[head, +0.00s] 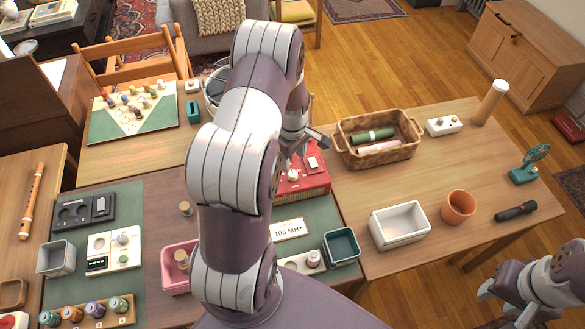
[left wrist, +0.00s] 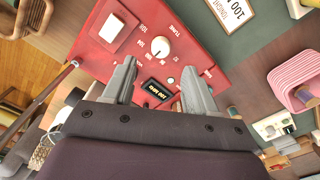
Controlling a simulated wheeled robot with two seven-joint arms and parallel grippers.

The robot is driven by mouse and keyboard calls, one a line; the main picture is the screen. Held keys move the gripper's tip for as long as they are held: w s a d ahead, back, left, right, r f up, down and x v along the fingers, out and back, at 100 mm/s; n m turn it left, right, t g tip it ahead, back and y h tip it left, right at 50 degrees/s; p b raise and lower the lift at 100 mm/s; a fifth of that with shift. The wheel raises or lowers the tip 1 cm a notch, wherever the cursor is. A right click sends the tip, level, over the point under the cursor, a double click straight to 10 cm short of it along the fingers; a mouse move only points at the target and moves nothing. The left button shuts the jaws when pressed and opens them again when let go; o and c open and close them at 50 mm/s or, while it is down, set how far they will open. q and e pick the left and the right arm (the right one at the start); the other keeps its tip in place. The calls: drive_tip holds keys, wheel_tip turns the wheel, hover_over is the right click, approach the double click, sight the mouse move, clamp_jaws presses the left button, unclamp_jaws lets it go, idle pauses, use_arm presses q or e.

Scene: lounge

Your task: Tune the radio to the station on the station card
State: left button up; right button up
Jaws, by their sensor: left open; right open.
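The red radio (head: 302,182) stands on the table, partly hidden by my left arm. Its white round tuning knob (left wrist: 160,47) shows in the left wrist view, with printed numbers around it. A small dark display (left wrist: 158,90) has yellow characters too small to read surely. The station card (head: 288,230) reads 100 MHz and lies in front of the radio; part of it shows in the left wrist view (left wrist: 232,10). My left gripper (left wrist: 159,72) is open and empty over the radio, its fingers apart near the knob. My right gripper (head: 503,290) is open, at the lower right, away from the radio.
A wicker basket (head: 378,155) with rolled cloths stands right of the radio. A pink bin (head: 172,272), a dark green bin (head: 341,246) and a white bin (head: 398,226) stand nearby. An orange cup (head: 458,207) is further right. The right tabletop has some clear room.

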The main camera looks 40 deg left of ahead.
sight(293, 173)
use_arm(q)
wheel_tip(293, 173, up, 6)
drive_tip(key=shift+r+b, duration=0.15)
drive_tip(key=shift+b, duration=0.15)
idle(0.3)
drive_tip(key=s+d+r+m, duration=0.4)
drive_tip(key=s+d+m, duration=0.1)
drive_tip(key=d+m, duration=0.3)
drive_tip(key=s+d+r+m+t, duration=0.1)
drive_tip(key=s+d+r+m, duration=0.2)
drive_tip(key=s+d+m, duration=0.3)
drive_tip(key=d+m, duration=0.2)
drive_tip(key=m, duration=0.1)
drive_tip(key=shift+s+d+r, duration=0.25)
drive_tip(key=shift+s+r, duration=0.05)
drive_tip(key=shift+r, duration=0.05)
drive_tip(key=shift+s, duration=0.1)
